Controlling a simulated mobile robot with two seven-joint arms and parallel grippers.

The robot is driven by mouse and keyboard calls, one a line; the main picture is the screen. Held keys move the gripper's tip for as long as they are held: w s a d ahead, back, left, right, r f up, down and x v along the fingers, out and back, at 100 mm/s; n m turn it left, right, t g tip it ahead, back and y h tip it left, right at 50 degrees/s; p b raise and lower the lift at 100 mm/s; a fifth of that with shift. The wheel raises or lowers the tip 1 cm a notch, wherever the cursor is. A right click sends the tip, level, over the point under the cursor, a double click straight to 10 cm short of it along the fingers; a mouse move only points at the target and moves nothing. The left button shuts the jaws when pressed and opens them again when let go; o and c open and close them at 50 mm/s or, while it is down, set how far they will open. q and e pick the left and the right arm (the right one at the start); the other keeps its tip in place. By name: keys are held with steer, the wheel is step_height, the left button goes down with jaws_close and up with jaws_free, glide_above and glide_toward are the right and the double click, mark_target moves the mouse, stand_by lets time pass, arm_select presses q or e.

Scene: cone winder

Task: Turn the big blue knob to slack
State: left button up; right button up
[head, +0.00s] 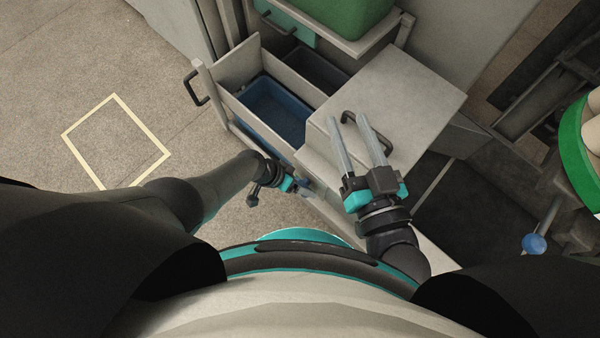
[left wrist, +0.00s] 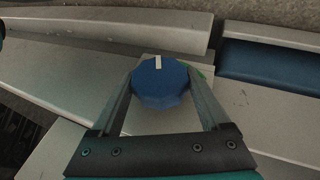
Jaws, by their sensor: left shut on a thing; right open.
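The big blue knob (left wrist: 160,88) is in the middle of the left wrist view, on a pale panel. Its white mark points to the top of that picture. A bit of green shows on the panel just right of the knob. My left gripper (left wrist: 161,80) is shut on the knob, one finger on each side. In the head view my left gripper (head: 298,185) is low at the side of the pale machine, and the knob is mostly hidden there. My right gripper (head: 348,120) is open and empty above the machine's pale top.
An open drawer (head: 227,104) with a blue bin (head: 262,108) stands beyond the left gripper. A black handle (head: 368,130) is under the right gripper. A blue ball-ended lever (head: 535,243) and a green-rimmed holder (head: 573,150) are at the right. The floor at left is clear.

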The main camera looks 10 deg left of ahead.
arm_select(q)
steer(key=shift+s+f+h, duration=0.1)
steer(key=shift+s+h, duration=0.05)
steer(key=shift+h, duration=0.25)
stand_by(0.7)
steer(key=o, duration=1.2)
